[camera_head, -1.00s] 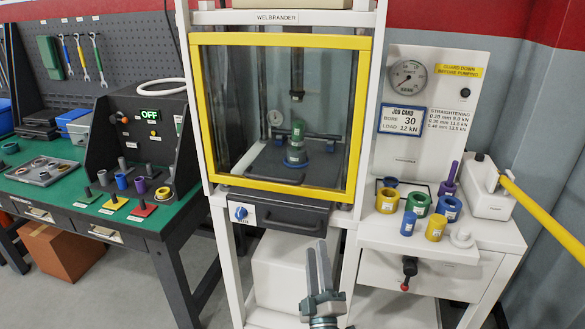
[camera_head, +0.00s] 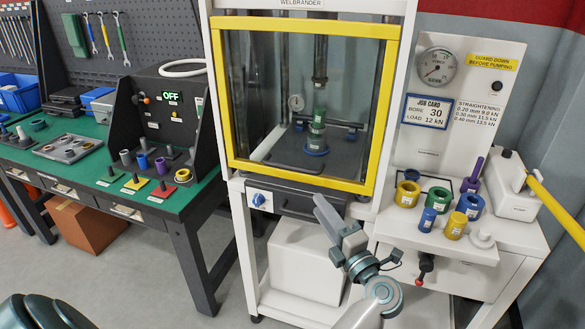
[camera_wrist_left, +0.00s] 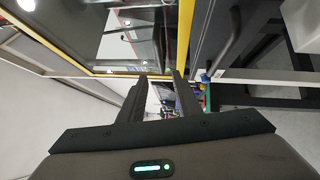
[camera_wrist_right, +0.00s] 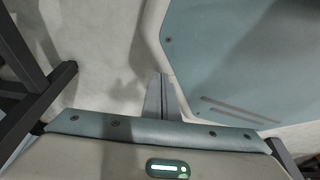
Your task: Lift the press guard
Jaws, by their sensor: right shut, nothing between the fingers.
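The press guard is a clear panel in a yellow frame (camera_head: 299,181), lowered across the front of the white press. Through it I see a green part (camera_head: 319,117) on a blue ring over the dark press bed. My left gripper (camera_head: 320,202) is in front of and below the guard's lower right part, pointing up and left, apart from the frame as far as I can tell. In the left wrist view its fingers (camera_wrist_left: 157,78) are apart and empty, with the guard frame (camera_wrist_left: 110,72) beyond. My right gripper (camera_wrist_right: 163,78) is shut and empty, low over the floor.
A dark drawer (camera_head: 305,203) and blue knob (camera_head: 258,199) sit under the guard. A side table (camera_head: 400,225) at right holds several coloured rings and a pump with a yellow lever (camera_head: 556,207). A green bench (camera_head: 160,208) stands at left. A white box (camera_head: 305,262) is below the press.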

